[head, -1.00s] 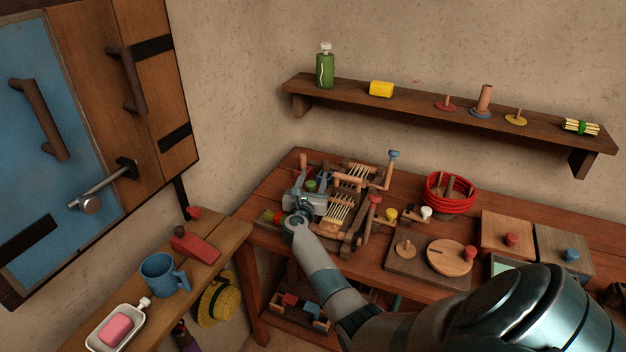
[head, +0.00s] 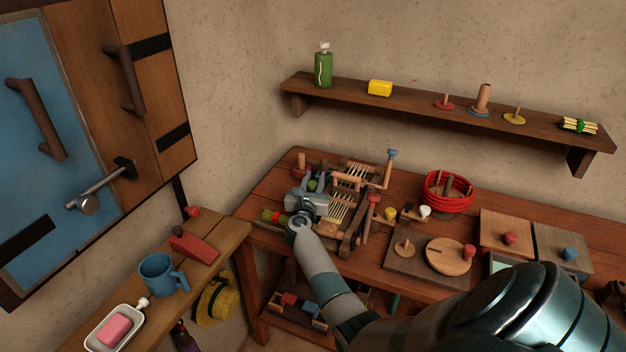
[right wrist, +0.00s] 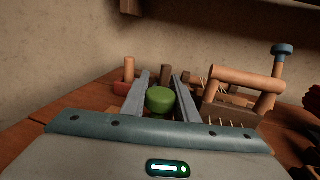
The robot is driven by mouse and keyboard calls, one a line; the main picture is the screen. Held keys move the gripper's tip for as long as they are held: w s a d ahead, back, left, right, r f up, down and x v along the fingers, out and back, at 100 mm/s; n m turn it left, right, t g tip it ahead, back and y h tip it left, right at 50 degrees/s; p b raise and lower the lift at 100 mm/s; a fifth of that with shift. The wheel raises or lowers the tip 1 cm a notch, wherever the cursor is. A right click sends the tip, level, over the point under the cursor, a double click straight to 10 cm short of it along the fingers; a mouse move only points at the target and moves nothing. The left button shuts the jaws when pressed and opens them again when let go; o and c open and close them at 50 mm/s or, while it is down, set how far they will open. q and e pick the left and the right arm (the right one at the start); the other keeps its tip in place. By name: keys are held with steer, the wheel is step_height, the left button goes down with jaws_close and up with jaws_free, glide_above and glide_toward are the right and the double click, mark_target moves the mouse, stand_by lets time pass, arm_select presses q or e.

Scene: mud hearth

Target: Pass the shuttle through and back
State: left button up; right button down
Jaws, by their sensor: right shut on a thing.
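The loom (head: 352,228), a wooden frame with pale warp threads, stands at the left end of the workbench. It also shows at the right of the right wrist view (right wrist: 232,108). My right gripper (head: 311,190) reaches over the bench at the loom's left side. In the right wrist view, a round green knob (right wrist: 160,99) sits between its two grey fingers, which are shut on it. I take the knob to be the shuttle's; the rest of the shuttle is hidden. The knob shows small in the head view (head: 313,186). My left gripper is not in view.
A red block with a wooden peg (right wrist: 127,78) stands just left of the fingers. A red-rimmed basket (head: 449,195) and a board with a wooden disc (head: 450,257) lie to the right. A shelf (head: 440,109) hangs on the wall above the bench.

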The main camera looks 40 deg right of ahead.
mark_target(313, 190)
steer(key=c, duration=1.7)
jaws_free()
steer(key=shift+s+f, duration=0.15)
steer(key=o, duration=0.3)
steer(key=shift+s+d, duration=0.1)
steer(key=shift+s, duration=0.05)
steer(key=shift+a, duration=0.2)
steer(key=shift+s+a, duration=0.35)
steer(key=shift+a, duration=0.15)
steer(key=v, duration=0.7)
steer(key=shift+b, duration=0.3)
steer(key=b+v, duration=0.1)
steer(key=v, duration=0.6)
steer(key=shift+s+a, duration=0.15)
steer(key=shift+a, duration=0.05)
steer(key=shift+s+a, duration=0.35)
steer(key=shift+a, duration=0.1)
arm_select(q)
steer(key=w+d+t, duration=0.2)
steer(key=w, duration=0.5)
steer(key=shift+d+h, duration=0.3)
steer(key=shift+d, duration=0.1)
arm_select(e)
steer(key=shift+s, duration=0.1)
